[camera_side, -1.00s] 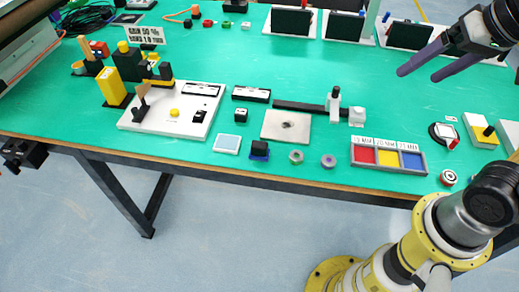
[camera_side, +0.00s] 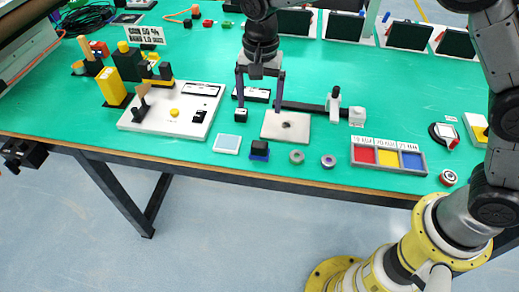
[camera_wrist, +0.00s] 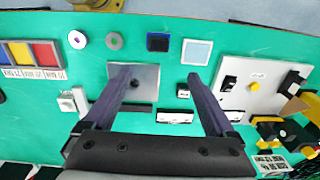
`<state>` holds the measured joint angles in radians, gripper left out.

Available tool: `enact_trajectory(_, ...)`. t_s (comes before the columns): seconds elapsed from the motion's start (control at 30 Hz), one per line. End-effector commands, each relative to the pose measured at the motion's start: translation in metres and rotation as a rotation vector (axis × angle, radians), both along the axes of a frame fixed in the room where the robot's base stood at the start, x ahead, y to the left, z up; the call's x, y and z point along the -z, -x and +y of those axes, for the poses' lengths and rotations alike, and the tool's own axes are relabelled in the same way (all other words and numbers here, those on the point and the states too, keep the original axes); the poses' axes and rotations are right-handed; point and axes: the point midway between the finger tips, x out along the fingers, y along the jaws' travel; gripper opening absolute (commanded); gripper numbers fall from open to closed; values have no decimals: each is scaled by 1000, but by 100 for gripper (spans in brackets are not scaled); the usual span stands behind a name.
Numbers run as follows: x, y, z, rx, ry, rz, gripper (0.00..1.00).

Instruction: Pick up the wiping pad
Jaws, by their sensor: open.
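A light-blue square pad with a pale border (camera_side: 227,144) lies flat near the table's front edge; it also shows in the wrist view (camera_wrist: 197,52). Right of it in the side view is a small dark-blue block with a black top (camera_side: 259,150), also in the wrist view (camera_wrist: 158,42). I cannot tell for certain which of the two is the wiping pad. My gripper (camera_side: 259,110) points down with its jaws wide apart and empty, behind both in the side view.
A grey square plate (camera_side: 272,127) with a dark centre lies by the right finger. A white board with a yellow button (camera_side: 150,122) stands left. Small black-and-white blocks (camera_side: 241,115) are close to my fingers.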

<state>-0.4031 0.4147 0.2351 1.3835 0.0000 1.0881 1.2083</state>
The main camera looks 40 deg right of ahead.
Motion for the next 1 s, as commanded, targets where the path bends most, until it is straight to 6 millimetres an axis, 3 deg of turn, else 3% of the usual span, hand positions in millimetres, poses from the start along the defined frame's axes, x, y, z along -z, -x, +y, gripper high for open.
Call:
enact_trajectory(0.13,17,5,8,-21,10,23,90)
enact_trajectory(0.5,80,5,7,-20,9,22,90)
enact_trajectory(0.77,99,5,6,-20,9,21,90)
enact_trajectory(1.0,132,6,3,-19,9,22,90)
